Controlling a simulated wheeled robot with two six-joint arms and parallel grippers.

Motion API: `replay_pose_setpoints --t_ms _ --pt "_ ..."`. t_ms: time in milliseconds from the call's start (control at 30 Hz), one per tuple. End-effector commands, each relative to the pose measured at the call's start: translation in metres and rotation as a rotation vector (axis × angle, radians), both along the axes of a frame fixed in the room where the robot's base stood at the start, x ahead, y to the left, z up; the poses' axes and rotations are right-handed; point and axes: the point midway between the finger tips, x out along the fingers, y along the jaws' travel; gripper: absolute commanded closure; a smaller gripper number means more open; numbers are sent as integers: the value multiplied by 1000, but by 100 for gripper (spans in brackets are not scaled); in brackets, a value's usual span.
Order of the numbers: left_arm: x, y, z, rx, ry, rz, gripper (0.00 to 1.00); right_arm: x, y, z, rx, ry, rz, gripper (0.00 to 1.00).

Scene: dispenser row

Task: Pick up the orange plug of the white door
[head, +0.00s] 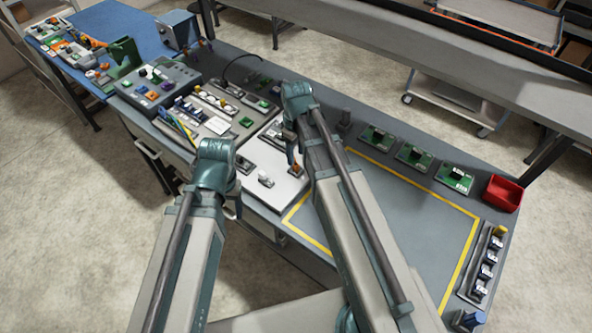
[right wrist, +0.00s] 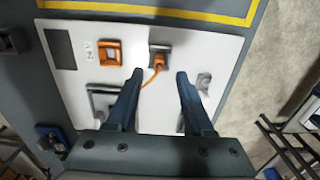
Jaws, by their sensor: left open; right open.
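The white door (head: 284,187) lies flat on the bench, partly hidden by my right arm in the head view. In the right wrist view the door (right wrist: 218,52) fills the middle. The orange plug (right wrist: 158,61) sits at a grey metal socket on it, with a thin orange cable trailing down. My right gripper (right wrist: 159,76) is open above the door, its fingers either side of the line to the plug, not gripping it. In the head view this gripper (head: 291,155) points down at the door. My left gripper (head: 236,208) is at the bench's front edge, mostly hidden behind its wrist.
An orange square frame (right wrist: 109,53) and grey handles (right wrist: 103,99) are on the door near the plug. Green boards (head: 411,155), a red bin (head: 503,193) and a yellow-taped area lie right. Control boxes (head: 158,85) crowd the left. The taped area is largely clear.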

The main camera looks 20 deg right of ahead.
Motion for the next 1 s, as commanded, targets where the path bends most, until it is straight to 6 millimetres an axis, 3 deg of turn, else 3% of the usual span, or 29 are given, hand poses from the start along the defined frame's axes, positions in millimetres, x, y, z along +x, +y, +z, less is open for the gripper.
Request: replay_pose_setpoints --t_ms 500,800,1000 --pt "0 0 -51 0 0 2 34 1 -1 -51 0 0 0 48" --pt "0 0 -51 0 0 2 34 1 -1 -51 0 0 0 48" --pt "0 0 -51 0 0 2 34 1 -1 -51 0 0 0 84"
